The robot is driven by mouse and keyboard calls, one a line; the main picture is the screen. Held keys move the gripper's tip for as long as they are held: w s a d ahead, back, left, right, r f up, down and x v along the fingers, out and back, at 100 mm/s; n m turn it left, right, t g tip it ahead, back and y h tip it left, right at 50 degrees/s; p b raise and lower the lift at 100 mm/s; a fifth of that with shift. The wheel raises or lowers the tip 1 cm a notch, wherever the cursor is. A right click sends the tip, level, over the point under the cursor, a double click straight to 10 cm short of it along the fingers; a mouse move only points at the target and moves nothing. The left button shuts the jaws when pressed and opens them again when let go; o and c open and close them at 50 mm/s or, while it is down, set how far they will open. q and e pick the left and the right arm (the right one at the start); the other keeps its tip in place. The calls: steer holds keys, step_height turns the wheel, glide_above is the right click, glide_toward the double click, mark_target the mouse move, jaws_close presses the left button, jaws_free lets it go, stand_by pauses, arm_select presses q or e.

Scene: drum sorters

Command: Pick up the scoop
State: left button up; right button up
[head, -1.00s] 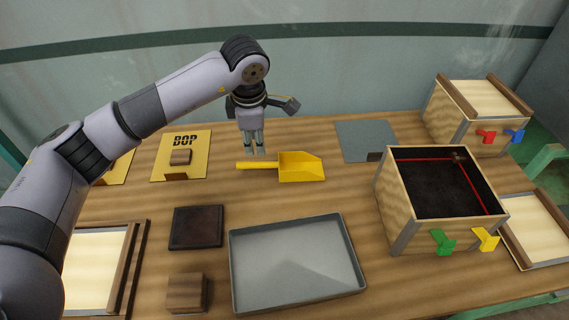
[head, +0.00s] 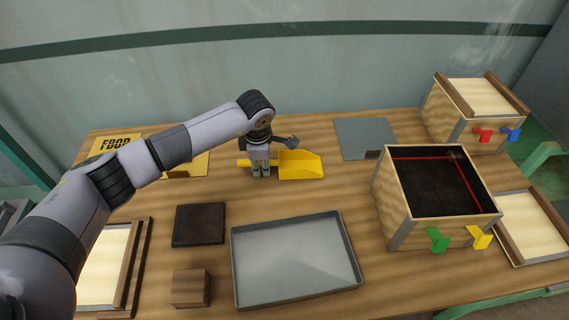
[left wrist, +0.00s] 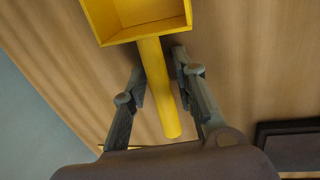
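The yellow scoop (head: 301,165) lies on the wooden table, its handle to the left and its pan to the right. My left gripper (head: 260,173) is low over the handle in the head view. In the left wrist view the scoop's handle (left wrist: 158,88) runs between the two fingers of the left gripper (left wrist: 158,75). The pan shows at the top of that view. My right gripper is not in view.
A grey tray (head: 238,268) lies in front of the scoop. A dark-filled wooden box (head: 398,222) with green and yellow clips stands to the right. A grey plate (head: 362,136) lies behind right. A dark square (head: 199,225) and a wooden block (head: 190,288) lie front left.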

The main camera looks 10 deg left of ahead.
arm_select(q)
jaws_close()
steer(key=shift+r, duration=0.1)
stand_by(0.6)
